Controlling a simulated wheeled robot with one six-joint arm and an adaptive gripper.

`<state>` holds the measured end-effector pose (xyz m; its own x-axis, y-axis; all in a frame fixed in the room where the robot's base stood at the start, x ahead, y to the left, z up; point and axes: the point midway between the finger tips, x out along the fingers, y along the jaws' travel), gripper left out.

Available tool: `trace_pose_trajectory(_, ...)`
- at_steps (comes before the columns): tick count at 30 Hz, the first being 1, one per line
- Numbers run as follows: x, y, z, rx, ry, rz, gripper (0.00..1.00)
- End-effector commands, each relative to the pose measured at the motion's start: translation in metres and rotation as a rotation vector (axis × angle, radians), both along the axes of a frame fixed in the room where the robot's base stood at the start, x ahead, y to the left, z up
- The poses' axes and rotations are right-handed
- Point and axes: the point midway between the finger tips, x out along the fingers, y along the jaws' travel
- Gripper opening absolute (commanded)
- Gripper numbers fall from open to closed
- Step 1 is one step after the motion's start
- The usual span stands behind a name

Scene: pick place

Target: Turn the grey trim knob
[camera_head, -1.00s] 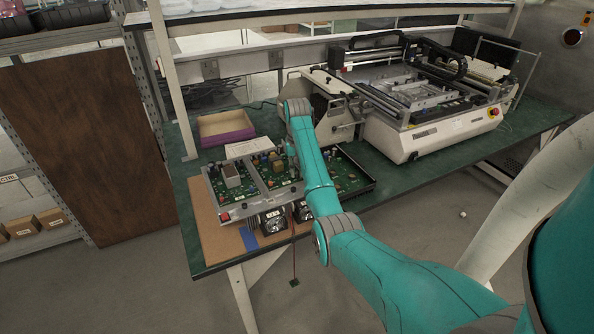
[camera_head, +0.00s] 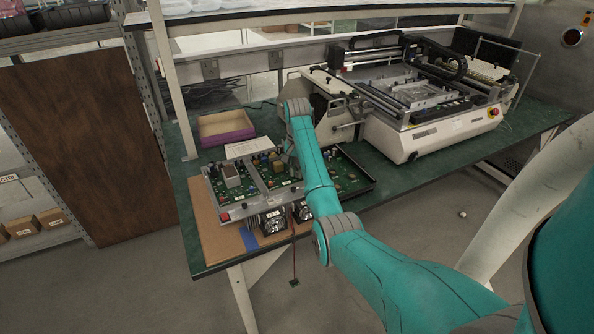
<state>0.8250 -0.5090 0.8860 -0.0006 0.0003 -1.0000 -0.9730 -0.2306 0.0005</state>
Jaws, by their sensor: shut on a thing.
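The open chassis with green circuit boards (camera_head: 232,203) lies on the bench near its front left corner. My gripper (camera_head: 291,172) points down at the middle of the boards, partly hidden behind my teal forearm. It is shut on a small part there, which I take to be the grey trim knob. The knob itself is hidden by the gripper and arm, so its angle cannot be seen.
A large white machine (camera_head: 420,140) stands on the bench at the right behind my arm. A purple and tan open box (camera_head: 226,128) and a white paper sheet (camera_head: 248,147) lie behind the chassis. Tall metal parts and fans are close around the gripper.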

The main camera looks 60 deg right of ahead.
Motion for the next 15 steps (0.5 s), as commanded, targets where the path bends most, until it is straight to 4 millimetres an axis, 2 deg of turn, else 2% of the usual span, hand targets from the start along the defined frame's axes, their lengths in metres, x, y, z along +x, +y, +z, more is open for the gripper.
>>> trace_pose_trajectory(5,-0.0001,0.0005,-0.0008,0.002,0.001,0.001,0.00)
trace_pose_trajectory(6,-0.0001,0.0005,-0.0008,0.002,0.001,0.001,0.23)
trace_pose_trajectory(8,-0.0001,0.0004,-0.0007,0.001,0.001,0.002,0.38)
trace_pose_trajectory(9,-0.0001,0.0004,-0.0006,0.001,0.000,0.002,0.41)
trace_pose_trajectory(15,0.0000,0.0002,-0.0003,0.001,0.000,0.002,0.41)
